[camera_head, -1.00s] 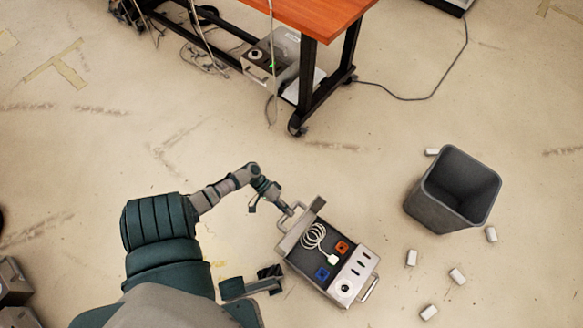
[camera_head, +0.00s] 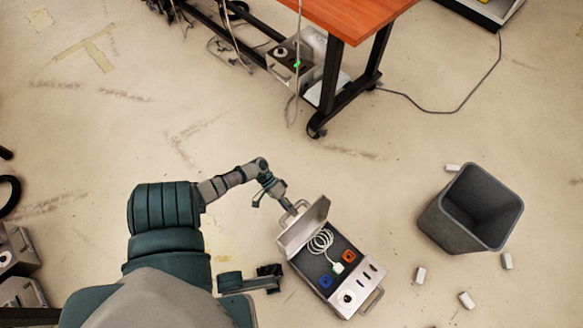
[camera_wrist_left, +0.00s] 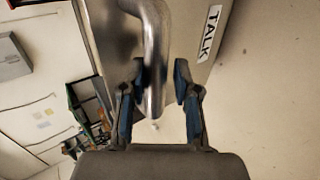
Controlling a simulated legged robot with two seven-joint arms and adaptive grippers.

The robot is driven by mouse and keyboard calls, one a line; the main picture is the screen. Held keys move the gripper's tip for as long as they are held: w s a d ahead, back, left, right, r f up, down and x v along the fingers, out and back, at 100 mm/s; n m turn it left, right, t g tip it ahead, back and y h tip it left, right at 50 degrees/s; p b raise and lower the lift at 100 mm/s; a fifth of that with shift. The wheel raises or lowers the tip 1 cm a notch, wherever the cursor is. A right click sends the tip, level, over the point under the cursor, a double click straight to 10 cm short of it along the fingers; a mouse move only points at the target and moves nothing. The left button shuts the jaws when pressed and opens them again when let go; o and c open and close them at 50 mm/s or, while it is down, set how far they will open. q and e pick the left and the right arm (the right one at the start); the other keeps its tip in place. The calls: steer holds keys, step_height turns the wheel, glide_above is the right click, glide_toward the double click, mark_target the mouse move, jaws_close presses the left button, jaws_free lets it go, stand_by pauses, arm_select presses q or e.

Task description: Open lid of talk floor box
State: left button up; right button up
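The talk floor box (camera_head: 361,279) stands on the floor, a grey metal case with a coiled white cord, an orange socket and a blue socket showing inside. Its lid (camera_head: 303,228) is raised at the upper-left side of the box. My left gripper (camera_head: 295,209) is at the lid's outer handle. In the left wrist view, my left gripper's fingers (camera_wrist_left: 159,82) straddle the metal handle (camera_wrist_left: 154,45), with a small gap on the right. A TALK label (camera_wrist_left: 210,33) shows on the lid. A dark part at lower centre may be my right gripper (camera_head: 268,279); its fingers are unclear.
A grey bin (camera_head: 470,208) stands right of the box, with several small white pieces around it. An orange-topped table (camera_head: 355,18) stands behind, with another metal box (camera_head: 290,64) beneath it. Metal boxes also sit at lower left. The floor behind the box is clear.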

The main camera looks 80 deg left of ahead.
arm_select(q)
steer(key=shift+o, duration=1.2)
steer(key=shift+s+f, duration=0.4)
steer(key=shift+s, duration=0.05)
steer(key=shift+w+a+r, duration=0.15)
steer(key=shift+w+r, duration=0.05)
steer(key=shift+w, duration=0.05)
steer(key=v, duration=1.2)
steer(key=shift+w+f, duration=0.1)
